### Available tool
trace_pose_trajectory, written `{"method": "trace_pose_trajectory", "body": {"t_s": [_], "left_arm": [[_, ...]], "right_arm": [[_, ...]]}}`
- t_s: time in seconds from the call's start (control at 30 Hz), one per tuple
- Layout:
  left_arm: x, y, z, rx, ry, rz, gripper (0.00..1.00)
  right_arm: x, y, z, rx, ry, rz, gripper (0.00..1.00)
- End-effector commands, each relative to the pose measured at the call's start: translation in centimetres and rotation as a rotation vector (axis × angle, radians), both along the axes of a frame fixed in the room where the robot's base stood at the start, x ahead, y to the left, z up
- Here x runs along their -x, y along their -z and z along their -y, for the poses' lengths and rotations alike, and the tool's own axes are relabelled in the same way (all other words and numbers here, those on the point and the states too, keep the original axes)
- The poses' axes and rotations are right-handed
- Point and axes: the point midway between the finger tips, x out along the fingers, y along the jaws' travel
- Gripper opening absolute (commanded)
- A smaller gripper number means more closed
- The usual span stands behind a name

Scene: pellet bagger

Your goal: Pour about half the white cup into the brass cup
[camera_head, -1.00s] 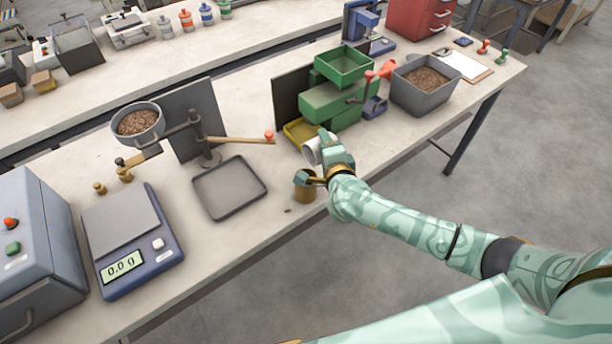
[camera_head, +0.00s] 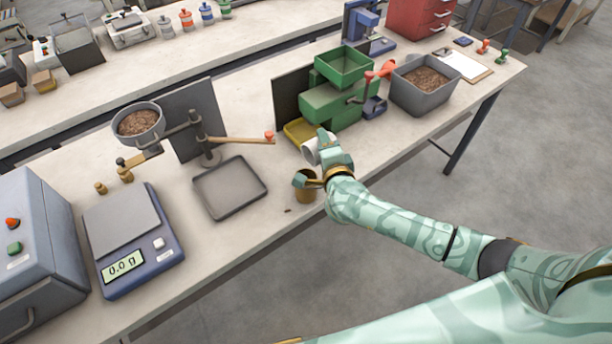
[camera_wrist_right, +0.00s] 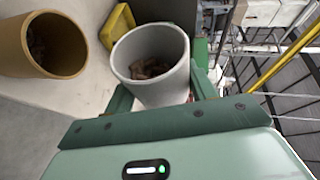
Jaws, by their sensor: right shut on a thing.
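The white cup (camera_wrist_right: 158,92) is held between the fingers of my right gripper (camera_wrist_right: 160,100), with brown pellets inside it. In the head view the white cup (camera_head: 311,151) looks tilted, beside the brass cup and partly hidden by my right gripper (camera_head: 324,160). The brass cup (camera_head: 306,192) stands on the bench just in front of it, partly covered by my gripper. In the right wrist view the brass cup (camera_wrist_right: 60,62) is to the left, apart from the white cup, with some dark pellets inside. My left gripper is not in view.
A grey tray (camera_head: 229,188) and a scale (camera_head: 130,245) reading 0.0 g are to the left. A green machine (camera_head: 333,100) with a yellow tray (camera_head: 299,131) stands behind the cups. A grey bin of pellets (camera_head: 424,92) is at right. A small brown speck lies near the brass cup.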

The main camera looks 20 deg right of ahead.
Motion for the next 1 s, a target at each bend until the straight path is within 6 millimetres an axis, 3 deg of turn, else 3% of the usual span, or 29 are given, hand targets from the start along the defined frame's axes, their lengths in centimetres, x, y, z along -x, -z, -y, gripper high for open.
{"method": "trace_pose_trajectory", "body": {"t_s": [1.0], "left_arm": [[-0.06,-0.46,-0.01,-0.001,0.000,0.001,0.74]], "right_arm": [[0.06,-0.30,-0.20,0.058,0.000,0.020,0.31]]}}
